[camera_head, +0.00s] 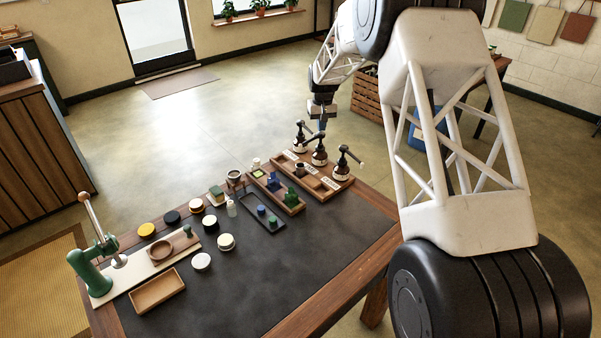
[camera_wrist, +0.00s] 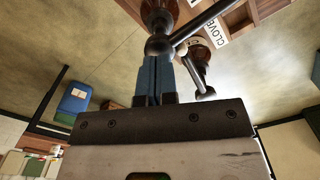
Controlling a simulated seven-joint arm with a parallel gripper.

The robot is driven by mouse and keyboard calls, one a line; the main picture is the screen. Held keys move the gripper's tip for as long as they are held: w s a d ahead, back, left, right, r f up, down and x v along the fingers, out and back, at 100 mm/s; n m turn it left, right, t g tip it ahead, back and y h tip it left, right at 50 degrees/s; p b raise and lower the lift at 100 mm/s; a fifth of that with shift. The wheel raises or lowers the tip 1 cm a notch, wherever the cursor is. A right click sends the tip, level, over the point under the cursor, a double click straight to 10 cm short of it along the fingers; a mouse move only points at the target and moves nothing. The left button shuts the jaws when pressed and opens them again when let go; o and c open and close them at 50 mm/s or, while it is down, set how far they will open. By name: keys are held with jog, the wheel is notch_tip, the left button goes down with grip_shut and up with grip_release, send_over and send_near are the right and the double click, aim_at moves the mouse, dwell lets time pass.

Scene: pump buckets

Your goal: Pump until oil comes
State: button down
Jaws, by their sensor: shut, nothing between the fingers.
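Three dark brown pump bottles with black pump heads stand in a row at the far right end of the wooden rack: a back one (camera_head: 299,144), a middle one (camera_head: 319,157) and a front one (camera_head: 342,170). My gripper (camera_head: 322,128) is above the middle and back bottles, pointing down. In the wrist view its blue fingers (camera_wrist: 156,62) are shut and empty, with the tips at a pump head (camera_wrist: 159,46). I cannot tell whether they touch it. A second amber bottle (camera_wrist: 199,52) shows beside it. A label reading "CLOVE" (camera_wrist: 213,31) is on the rack. No oil is visible.
The wooden rack (camera_head: 325,184) holds small jars and label cards. A dark tray (camera_head: 270,226), lidded jars (camera_head: 227,242) and a green press (camera_head: 92,270) occupy the left of the table. The dark mat (camera_head: 320,245) is clear at front right.

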jog(key=shift+r, duration=0.15)
jog(key=shift+r, duration=2.35)
jog(key=shift+r, duration=0.1)
jog(key=shift+s+d+r, duration=0.15)
jog(key=shift+s+r, duration=0.05)
jog(key=shift+s, duration=0.05)
jog(key=s+d+r+m, duration=0.1)
jog(key=s+d+r, duration=0.4)
jog(key=s, duration=0.5)
jog(key=s+d+r+t, duration=0.1)
jog(key=s+d+r, duration=0.2)
jog(key=s+r, duration=0.55)
jog(key=s+d+r+m, duration=0.1)
jog(key=s+d+r, duration=0.3)
jog(key=s, duration=0.8)
jog(key=s+d+f, duration=0.2)
jog(key=s+d, duration=0.1)
jog(key=s, duration=1.4)
jog(key=s+d+f+m+t, duration=0.1)
jog(key=s+d, duration=0.1)
jog(key=s, duration=1.4)
jog(key=shift+s+d+f+t, duration=0.3)
jog(key=shift+s+d+f, duration=0.05)
jog(key=shift+d+f, duration=0.05)
